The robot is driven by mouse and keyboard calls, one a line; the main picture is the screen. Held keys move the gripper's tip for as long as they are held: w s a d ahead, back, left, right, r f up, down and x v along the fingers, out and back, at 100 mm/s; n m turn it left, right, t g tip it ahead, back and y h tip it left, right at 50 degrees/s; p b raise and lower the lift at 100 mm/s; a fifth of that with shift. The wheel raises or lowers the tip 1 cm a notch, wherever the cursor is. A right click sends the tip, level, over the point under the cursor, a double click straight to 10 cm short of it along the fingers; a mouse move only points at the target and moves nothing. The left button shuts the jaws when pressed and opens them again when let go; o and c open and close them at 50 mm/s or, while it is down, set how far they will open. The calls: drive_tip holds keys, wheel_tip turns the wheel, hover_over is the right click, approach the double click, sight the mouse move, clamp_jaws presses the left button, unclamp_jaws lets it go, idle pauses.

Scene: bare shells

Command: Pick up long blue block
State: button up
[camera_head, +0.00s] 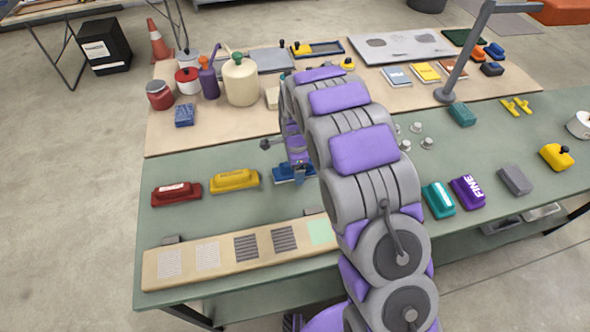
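A long blue block (284,174) lies on the green tabletop near the middle, in a row with a red block (177,194) and a yellow block (234,180). My gripper (299,176) points down right over the blue block, overlapping it in the picture. My gripper and arm hide part of the block. I cannot tell whether the fingers touch it or are open or shut. A smaller dark blue block (184,116) stands farther back at the left.
My arm crosses the middle of the table. To its right are a teal block (438,200), a purple block (468,192) and a grey block (515,181). A sample board (200,254) lies in front. Jars and bottles, including a cream one (241,82), stand behind.

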drive_tip(key=shift+d, duration=0.25)
drive_tip(key=c, duration=0.4)
drive_tip(key=shift+a, duration=0.3)
drive_tip(key=c, duration=0.6)
drive_tip(key=shift+c, duration=1.1)
drive_tip(key=shift+d, duration=0.1)
drive_tip(key=shift+r, duration=0.1)
drive_tip(key=shift+r, duration=0.4)
wheel_tip(320, 180, up, 3)
drive_tip(key=shift+p, duration=0.75)
drive_tip(key=s+a+p, duration=0.1)
drive_tip(key=s+a, duration=0.1)
drive_tip(key=s, duration=0.2)
drive_tip(key=s+a, duration=0.3)
drive_tip(key=s, duration=0.2)
drive_tip(key=s+a+r+p, duration=0.1)
drive_tip(key=s+a, duration=0.1)
drive_tip(key=s, duration=0.3)
drive_tip(key=shift+a+p, duration=0.35)
